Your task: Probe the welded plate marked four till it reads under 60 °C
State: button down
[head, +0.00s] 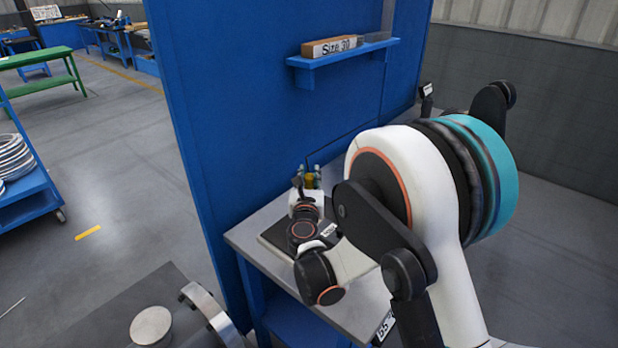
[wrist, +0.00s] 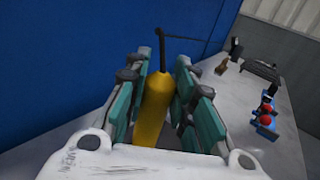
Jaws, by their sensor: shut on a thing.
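My gripper (head: 311,181) is over the bench, close to the blue wall panel, and small in the head view. In the wrist view its teal-padded fingers (wrist: 158,100) are closed around a yellow handle (wrist: 157,105). A thin dark rod with a bent end (wrist: 162,45) rises beyond the handle, in front of the blue panel. The handle looks like that of a probe. I cannot make out what its tip touches. No plate marked four and no temperature readout can be made out in either view.
The grey bench (head: 262,222) stands against the blue panel (head: 250,100). A shelf (head: 345,58) holds a box labelled "Size 30" (head: 328,47). Red-and-blue items (wrist: 267,116) lie right on the bench. A flanged metal part (head: 208,312) is at the lower left.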

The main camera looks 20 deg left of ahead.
jog(key=shift+r+p, duration=1.7)
jog(key=shift+r, duration=1.8)
